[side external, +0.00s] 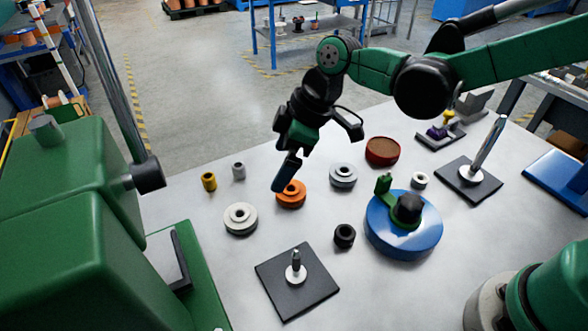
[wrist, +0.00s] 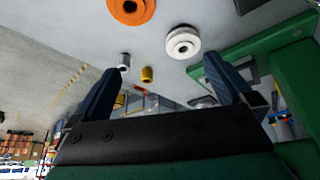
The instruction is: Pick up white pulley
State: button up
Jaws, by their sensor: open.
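The white pulley (side external: 240,217) lies flat on the grey table, left of the orange pulley (side external: 291,194) in the side external view. In the wrist view the white pulley (wrist: 183,42) shows beyond the gap between my fingertips, toward the right one. My gripper (side external: 285,183) is open and empty, its visible blue finger above and just in front of the orange pulley. In the wrist view both blue fingers of my gripper (wrist: 160,64) are spread apart, and neither touches the white pulley. The second finger is hard to make out in the side view.
Gold (side external: 209,181) and grey (side external: 239,171) small cylinders stand behind the white pulley. A grey pulley (side external: 343,175), red disc (side external: 382,151), blue round base (side external: 404,240) and black ring (side external: 344,236) lie to the right. A black plate with a peg (side external: 297,283) is in front. Green machinery (side external: 70,230) borders the left.

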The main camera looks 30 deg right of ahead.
aim_at(246, 212)
jog(key=a+f+n, duration=0.1)
jog(key=a+f, duration=0.1)
jog(key=a+f+n+g, duration=0.1)
jog(key=a+f+n, duration=0.1)
jog(key=a, duration=0.1)
jog(key=shift+w, duration=0.2)
jog(key=shift+y, duration=0.3)
jog(key=shift+x, duration=2.75)
jog(key=shift+s, duration=0.1)
jog(key=shift+d, duration=0.1)
jog(key=c, duration=1.4)
jog(key=shift+r, duration=0.1)
notch_tip(246, 212, up, 19)
jog(key=d+m+t+h, duration=0.1)
jog(key=d+m, duration=0.4)
jog(key=d, duration=0.2)
jog(key=s+d+f+m+t+h, duration=0.1)
jog(key=d+m+h, duration=0.1)
jog(key=d+m, duration=0.3)
jog(key=s+d+m+t+h, duration=0.1)
jog(key=d+m, duration=0.3)
jog(key=d, duration=0.7)
jog(key=shift+f+m, duration=0.35)
jog(key=shift+m, duration=0.05)
